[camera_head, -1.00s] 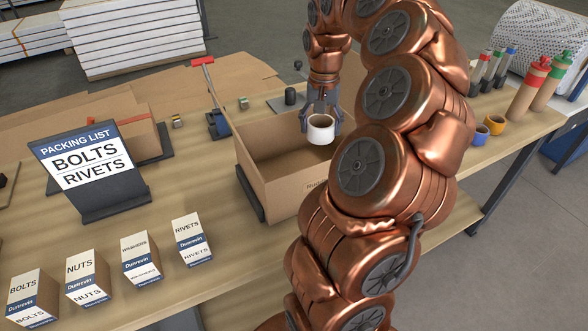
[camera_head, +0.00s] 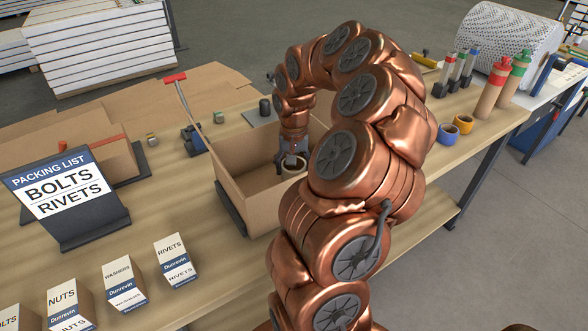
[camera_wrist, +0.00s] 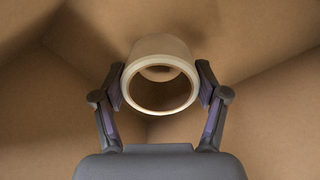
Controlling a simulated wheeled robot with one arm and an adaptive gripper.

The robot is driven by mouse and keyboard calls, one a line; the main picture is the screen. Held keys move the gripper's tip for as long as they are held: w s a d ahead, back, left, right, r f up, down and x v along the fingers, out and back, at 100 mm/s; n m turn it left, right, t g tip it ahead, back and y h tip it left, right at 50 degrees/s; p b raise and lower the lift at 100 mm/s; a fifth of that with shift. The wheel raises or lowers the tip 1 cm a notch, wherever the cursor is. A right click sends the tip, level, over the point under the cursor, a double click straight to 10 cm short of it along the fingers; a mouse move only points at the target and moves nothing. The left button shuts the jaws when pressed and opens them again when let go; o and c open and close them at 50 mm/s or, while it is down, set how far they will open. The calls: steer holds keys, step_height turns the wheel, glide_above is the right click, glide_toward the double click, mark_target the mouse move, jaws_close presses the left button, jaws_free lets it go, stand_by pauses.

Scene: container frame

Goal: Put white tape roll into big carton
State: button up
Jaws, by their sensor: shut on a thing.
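The white tape roll (camera_head: 291,164) is held between the two fingers of my gripper (camera_head: 289,156), inside the open top of the big carton (camera_head: 243,196). In the wrist view the white tape roll (camera_wrist: 161,75) sits between the fingertips of my gripper (camera_wrist: 161,88), both fingers pressing its sides. Brown carton walls (camera_wrist: 265,85) surround it in that view. My arm hides the right side of the carton in the head view. I cannot tell whether the roll touches the carton's floor.
A packing list sign (camera_head: 70,195) reading bolts and rivets stands left. Several small labelled boxes (camera_head: 123,283) line the front edge. A second carton (camera_head: 85,160) is behind the sign.

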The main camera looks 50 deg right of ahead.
steer(key=shift+f, duration=0.75)
steer(key=shift+f, duration=0.2)
steer(key=o, duration=1.2)
steer(key=shift+o, duration=0.2)
steer(key=shift+r, duration=0.1)
steer(key=shift+r, duration=0.2)
step_height(320, 180, up, 12)
steer(key=b, duration=0.2)
steer(key=shift+b, duration=0.4)
